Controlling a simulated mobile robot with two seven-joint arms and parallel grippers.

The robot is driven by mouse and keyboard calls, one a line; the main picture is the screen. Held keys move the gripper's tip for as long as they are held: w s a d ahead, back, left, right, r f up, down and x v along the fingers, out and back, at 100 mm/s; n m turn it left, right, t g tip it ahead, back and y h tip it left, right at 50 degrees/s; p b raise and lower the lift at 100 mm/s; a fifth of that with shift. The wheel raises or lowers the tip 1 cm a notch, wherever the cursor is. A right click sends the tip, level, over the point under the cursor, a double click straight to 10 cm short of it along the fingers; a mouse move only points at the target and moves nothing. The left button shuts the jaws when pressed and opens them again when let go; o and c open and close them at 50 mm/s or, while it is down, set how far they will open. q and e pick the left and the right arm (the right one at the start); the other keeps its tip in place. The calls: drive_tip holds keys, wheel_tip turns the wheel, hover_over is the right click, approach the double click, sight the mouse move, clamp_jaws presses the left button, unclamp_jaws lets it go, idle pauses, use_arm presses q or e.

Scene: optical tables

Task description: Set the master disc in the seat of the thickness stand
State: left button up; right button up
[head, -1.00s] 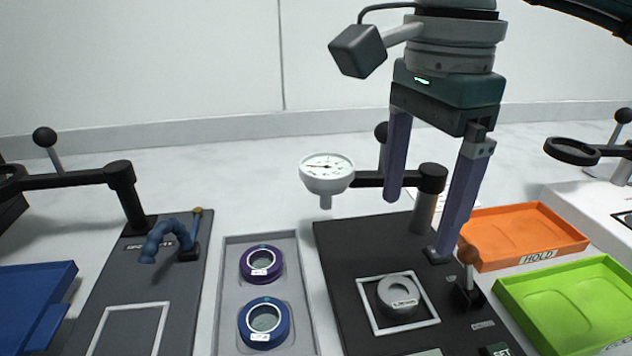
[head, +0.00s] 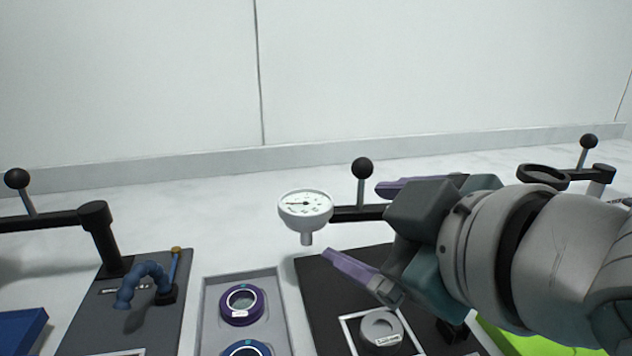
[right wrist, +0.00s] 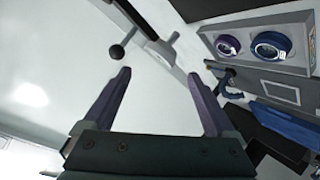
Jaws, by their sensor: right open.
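A grey labelled disc (head: 381,329) lies flat on the dark base (head: 318,290) of the thickness stand, inside a white square outline. I cannot tell how it sits in the seat. The stand's white dial gauge (head: 305,208) is on a black arm with a ball-topped lever (head: 362,170). My right gripper (head: 352,222) is open and empty, turned sideways and pointing left. Its fingers are spread beside the gauge, above the base, and hide part of the stand. In the right wrist view the spread fingers (right wrist: 158,75) have nothing between them. My left gripper is not in view.
A grey tray (head: 212,300) holds a purple ring (head: 241,304) and a blue ring (head: 246,348). A second stand (head: 90,310) with a blue bent hose (head: 142,283) is at left. A green tray (head: 515,340) is partly hidden by my right arm. Another black-armed stand (head: 543,176) is at right.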

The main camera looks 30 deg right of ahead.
drive_tip(key=s+f+m+g, duration=0.2)
drive_tip(key=s+f+g, duration=0.2)
drive_tip(key=s, duration=0.4)
drive_tip(key=s+f+m+g+y, duration=0.1)
drive_tip(key=s+f+m+g, duration=0.1)
drive_tip(key=s+f+g, duration=0.3)
drive_tip(key=s+f, duration=0.2)
drive_tip(key=s, duration=0.2)
drive_tip(key=shift+a, duration=0.3)
